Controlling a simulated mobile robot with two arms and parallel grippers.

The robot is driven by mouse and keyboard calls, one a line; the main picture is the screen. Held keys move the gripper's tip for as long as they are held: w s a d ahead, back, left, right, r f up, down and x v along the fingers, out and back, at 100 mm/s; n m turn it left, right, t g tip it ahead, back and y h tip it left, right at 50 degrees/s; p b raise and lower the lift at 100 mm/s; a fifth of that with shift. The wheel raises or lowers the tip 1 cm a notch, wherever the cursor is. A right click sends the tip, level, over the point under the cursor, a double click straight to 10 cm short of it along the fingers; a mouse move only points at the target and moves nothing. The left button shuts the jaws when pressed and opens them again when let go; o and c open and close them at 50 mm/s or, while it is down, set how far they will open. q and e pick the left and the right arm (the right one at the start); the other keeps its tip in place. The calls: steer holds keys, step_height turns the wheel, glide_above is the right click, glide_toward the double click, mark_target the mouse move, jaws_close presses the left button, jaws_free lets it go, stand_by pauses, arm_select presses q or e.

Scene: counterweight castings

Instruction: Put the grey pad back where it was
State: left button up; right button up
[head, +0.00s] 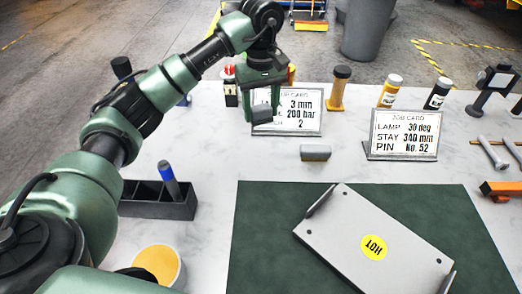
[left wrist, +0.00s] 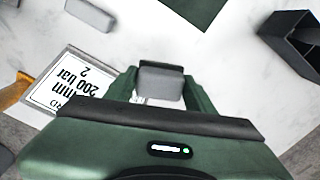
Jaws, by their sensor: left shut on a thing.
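My left gripper (head: 264,108) is shut on a grey pad (head: 262,115) and holds it in front of the left card. In the left wrist view the held pad (left wrist: 161,86) sits between the green fingers of the gripper (left wrist: 162,92). A second grey pad (head: 315,153) lies on the marble table behind the green mat, apart from the gripper. It also shows at the upper left of the left wrist view (left wrist: 90,14). My right gripper is not in view.
A grey plate marked HOT (head: 340,232) lies on the green mat (head: 255,235). A black divided box (head: 180,209) stands left, with a blue-capped marker. Two cards, the left (head: 310,128) and the job card (head: 404,150), stand behind. Bottles (head: 390,92) line the back.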

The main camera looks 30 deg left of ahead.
mark_target(261, 157)
arm_select(q)
step_height(261, 157, down, 14)
steer(key=p, duration=0.2)
steer(key=shift+p, duration=0.3)
steer(key=shift+f, duration=0.25)
steer(key=o, duration=1.3)
step_height(261, 157, up, 12)
steer(key=b, duration=0.3)
steer(key=shift+r, duration=0.1)
steer(key=shift+s, duration=0.1)
